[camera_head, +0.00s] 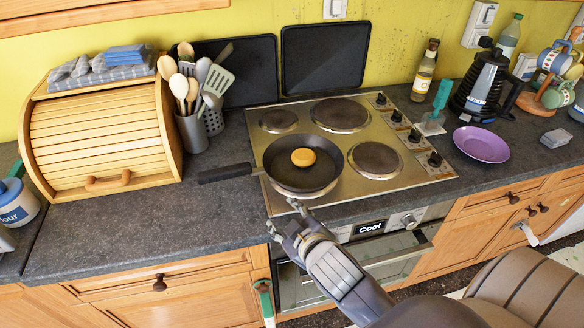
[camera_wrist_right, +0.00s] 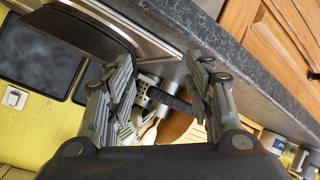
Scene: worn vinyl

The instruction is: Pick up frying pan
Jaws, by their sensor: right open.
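The black frying pan (camera_head: 287,180) sits on the stove, over its front left part, with a round golden piece of food (camera_head: 303,157) in it. Its dark handle (camera_head: 224,174) points left over the counter. My right gripper (camera_head: 283,216) is open and empty at the stove's front edge, in front of the pan and to the right of the handle. In the right wrist view the pan (camera_wrist_right: 80,28) shows at upper left, outside the open fingers (camera_wrist_right: 160,72). A dark bar shows between the fingers; I cannot tell if it is the handle. My left gripper is out of view.
The steel stove (camera_head: 425,171) has knobs on its right. A wooden bread box (camera_head: 105,140) and a utensil holder (camera_head: 191,131) stand at left. The counter left of the handle is clear.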

